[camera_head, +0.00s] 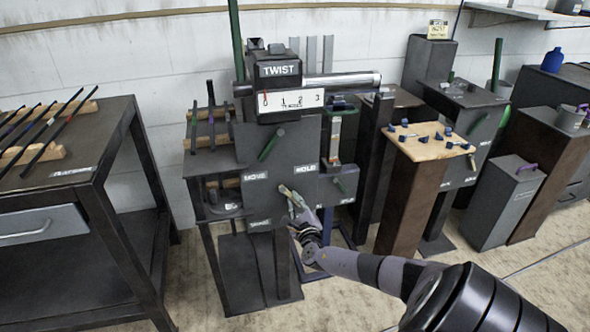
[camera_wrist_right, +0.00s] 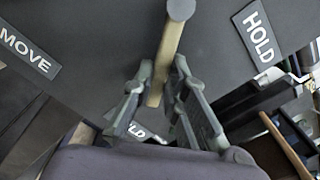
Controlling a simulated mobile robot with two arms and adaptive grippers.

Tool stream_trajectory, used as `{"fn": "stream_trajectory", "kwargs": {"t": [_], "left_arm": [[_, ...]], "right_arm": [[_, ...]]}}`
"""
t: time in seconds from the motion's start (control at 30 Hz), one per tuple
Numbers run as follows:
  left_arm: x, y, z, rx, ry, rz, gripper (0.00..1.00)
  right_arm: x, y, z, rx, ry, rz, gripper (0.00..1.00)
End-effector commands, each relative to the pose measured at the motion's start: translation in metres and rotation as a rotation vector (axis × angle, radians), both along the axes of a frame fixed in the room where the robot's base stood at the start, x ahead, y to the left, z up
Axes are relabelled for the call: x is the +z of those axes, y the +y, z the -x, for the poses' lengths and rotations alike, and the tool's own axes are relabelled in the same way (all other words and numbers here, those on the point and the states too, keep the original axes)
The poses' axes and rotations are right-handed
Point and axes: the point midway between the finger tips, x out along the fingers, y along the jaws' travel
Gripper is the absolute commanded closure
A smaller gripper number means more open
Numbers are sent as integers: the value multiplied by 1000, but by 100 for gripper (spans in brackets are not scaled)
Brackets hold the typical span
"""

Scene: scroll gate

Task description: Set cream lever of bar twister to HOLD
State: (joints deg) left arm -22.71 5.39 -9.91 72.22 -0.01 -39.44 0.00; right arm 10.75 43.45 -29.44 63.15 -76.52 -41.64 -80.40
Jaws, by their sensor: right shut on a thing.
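The bar twister (camera_head: 277,150) is a dark grey machine with a TWIST sign and a 0 to 3 scale on top. Its cream lever (camera_wrist_right: 168,55) runs down from a round grey pivot (camera_wrist_right: 181,9) on the front panel. The lever lies between the MOVE plate (camera_wrist_right: 28,50) on the left and the HOLD plate (camera_wrist_right: 258,37) on the right. In the head view the MOVE plate (camera_head: 255,177) and HOLD plate (camera_head: 305,169) also show. My right gripper (camera_wrist_right: 156,95) is shut on the lever's lower part; it shows in the head view (camera_head: 297,208). My left gripper is out of view.
A dark bench (camera_head: 95,150) with rods on wooden racks stands at the left. A wooden-topped stand (camera_head: 428,148) with blue-handled pieces is right of the twister. A partly hidden label (camera_wrist_right: 137,130) shows behind my fingers.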

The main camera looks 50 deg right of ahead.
Motion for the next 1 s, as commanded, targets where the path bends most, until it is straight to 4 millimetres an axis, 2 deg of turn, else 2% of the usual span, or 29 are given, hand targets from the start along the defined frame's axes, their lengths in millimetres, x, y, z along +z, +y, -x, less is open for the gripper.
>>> {"fn": "stream_trajectory", "kwargs": {"t": [0.07, 0.1, 0.4, 0.77, 0.87, 1.0], "left_arm": [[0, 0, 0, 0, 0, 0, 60], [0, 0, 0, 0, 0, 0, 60], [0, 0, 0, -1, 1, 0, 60], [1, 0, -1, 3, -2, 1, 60], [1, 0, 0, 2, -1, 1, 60], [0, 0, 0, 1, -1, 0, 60]], "right_arm": [[1, -1, 0, -1, 2, 7, 100], [1, -1, 0, -1, 2, 7, 86], [0, -1, 0, 0, 1, 4, 67], [0, 2, 3, 1, 1, 2, 67], [-1, 7, 11, 4, 2, 3, 67], [-1, 19, 31, 3, 4, 2, 67]]}}
